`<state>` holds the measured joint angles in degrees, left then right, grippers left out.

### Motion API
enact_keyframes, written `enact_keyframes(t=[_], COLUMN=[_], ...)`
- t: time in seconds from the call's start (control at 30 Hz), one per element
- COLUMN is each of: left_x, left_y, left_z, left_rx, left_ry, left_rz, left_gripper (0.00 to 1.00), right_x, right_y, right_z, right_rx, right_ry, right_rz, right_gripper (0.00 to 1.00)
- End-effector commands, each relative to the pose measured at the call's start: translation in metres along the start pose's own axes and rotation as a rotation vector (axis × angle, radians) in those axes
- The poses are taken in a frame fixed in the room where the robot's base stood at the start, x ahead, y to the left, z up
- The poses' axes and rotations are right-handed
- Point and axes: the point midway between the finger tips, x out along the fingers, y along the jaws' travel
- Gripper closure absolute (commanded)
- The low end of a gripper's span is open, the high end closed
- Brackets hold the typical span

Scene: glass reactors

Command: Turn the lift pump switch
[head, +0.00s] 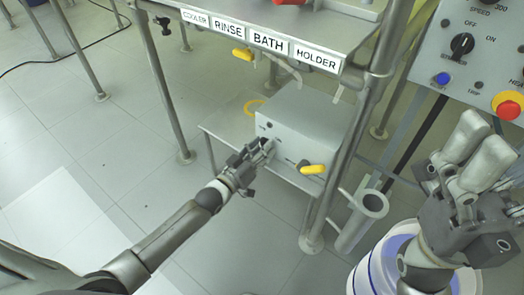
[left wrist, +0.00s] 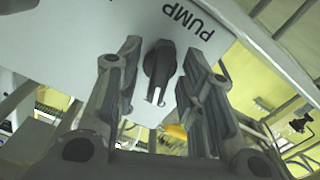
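The pump switch is a dark knob (left wrist: 158,62) with a pale mark at one end, on a light grey panel lettered PUMP (left wrist: 193,20) in the left wrist view. My left gripper (left wrist: 164,52) is open, with one finger on each side of the knob; gaps show between the fingers and the knob. In the head view, my left gripper (head: 262,150) is at the front of the light grey pump box (head: 312,118) and mostly hides the switch. My right gripper (head: 486,138) is at the right, its two fingers apart and empty.
A rack shelf with labels such as BATH (head: 268,41) hangs above the box. Yellow-handled valves (head: 313,169) and steel posts (head: 345,155) stand close by. A control panel (head: 450,50) is at upper right, a white and blue bucket (head: 385,262) below. The left floor is open.

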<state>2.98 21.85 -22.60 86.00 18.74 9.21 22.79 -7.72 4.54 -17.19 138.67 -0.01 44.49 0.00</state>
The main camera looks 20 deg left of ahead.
Motion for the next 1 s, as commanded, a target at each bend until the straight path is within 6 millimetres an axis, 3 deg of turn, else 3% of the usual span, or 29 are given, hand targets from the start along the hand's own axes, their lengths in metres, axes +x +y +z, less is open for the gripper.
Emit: enact_keyframes(t=[0.33, 0.57, 1.0], left_x=[0.0035, 0.0034, 0.0035], left_y=[0.0001, 0.0001, 0.0011], left_z=[0.0001, 0.0001, -0.0021], left_rx=[0.0, 0.0, 0.099], left_ry=[-0.001, -0.001, -0.001], left_rz=[0.0, 0.0, -0.001], left_gripper=[0.66, 0.95, 0.96], right_x=[0.0015, 0.0015, 0.005], right_y=[-0.0002, -0.0002, 0.0006], right_z=[-0.0002, -0.0002, -0.0027], right_rx=[-0.001, 0.0, 0.002], right_ry=[0.006, 0.006, -0.003], right_rz=[-0.002, -0.002, 0.008], right_gripper=[0.18, 0.18, 0.18])
